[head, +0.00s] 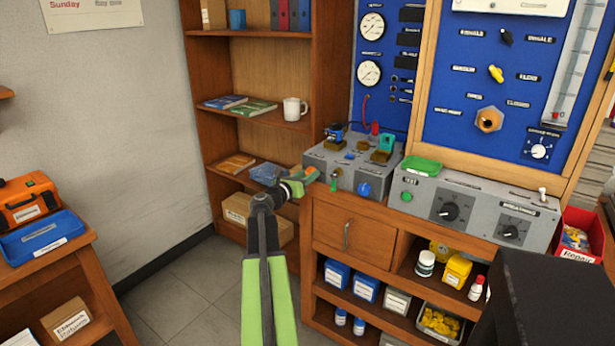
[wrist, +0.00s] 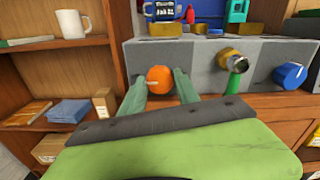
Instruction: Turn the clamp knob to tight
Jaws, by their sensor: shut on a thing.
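An orange round knob (wrist: 160,80) with a pale pointer mark sits on the front of the grey test box (wrist: 205,75). My gripper (wrist: 160,90) has its two green fingers on either side of this knob, shut on it. In the head view my gripper (head: 302,182) reaches the left end of the grey box (head: 345,165), and the orange knob (head: 311,174) is partly hidden by the fingers. No label reading "clamp" is legible.
To the right on the box front are a brass fitting with a green lever (wrist: 236,65) and a blue knob (wrist: 290,75). A drawer (head: 350,235) lies below.

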